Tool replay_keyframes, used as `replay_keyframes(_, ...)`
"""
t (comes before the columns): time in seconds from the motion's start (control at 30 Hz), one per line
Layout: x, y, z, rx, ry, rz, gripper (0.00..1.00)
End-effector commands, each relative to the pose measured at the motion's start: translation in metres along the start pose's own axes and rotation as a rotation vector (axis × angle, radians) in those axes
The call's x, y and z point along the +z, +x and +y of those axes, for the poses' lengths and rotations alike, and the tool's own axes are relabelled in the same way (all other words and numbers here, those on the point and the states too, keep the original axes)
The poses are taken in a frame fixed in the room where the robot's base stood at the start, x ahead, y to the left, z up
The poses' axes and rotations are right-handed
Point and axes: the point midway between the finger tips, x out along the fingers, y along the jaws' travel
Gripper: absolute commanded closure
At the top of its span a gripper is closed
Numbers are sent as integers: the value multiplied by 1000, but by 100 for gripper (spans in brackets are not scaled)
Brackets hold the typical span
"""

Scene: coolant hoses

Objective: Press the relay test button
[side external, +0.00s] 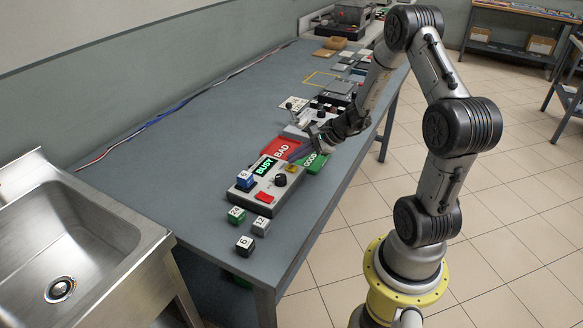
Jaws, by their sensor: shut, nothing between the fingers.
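A grey test box (254,201) stands on the blue-grey table. It has a lit green BUSY display (265,167), a black knob (280,180), a red button (264,197) and a small yellow part (291,168). I cannot tell which of these is the relay test button. A blue numbered cube (246,177) sits at the box's left end. My gripper (296,155) is shut and empty, pointing down-left at the box's far end near the yellow part. Whether the fingertips touch it is not clear.
Numbered cubes in green (236,215), grey (261,225) and black (245,245) sit in front of the box. A red BAD plate (281,148) and a green GOOD plate (313,164) lie behind it. A sink (62,250) adjoins the table.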

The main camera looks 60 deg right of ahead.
Motion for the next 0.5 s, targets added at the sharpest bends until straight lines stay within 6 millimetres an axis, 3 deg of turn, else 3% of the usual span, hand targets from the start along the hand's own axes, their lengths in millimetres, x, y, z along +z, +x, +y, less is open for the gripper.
replay_keyframes(0.27,0,0,0,0,0,0,100)
replay_keyframes(0.5,10,-13,-10,-2,-3,0,100)
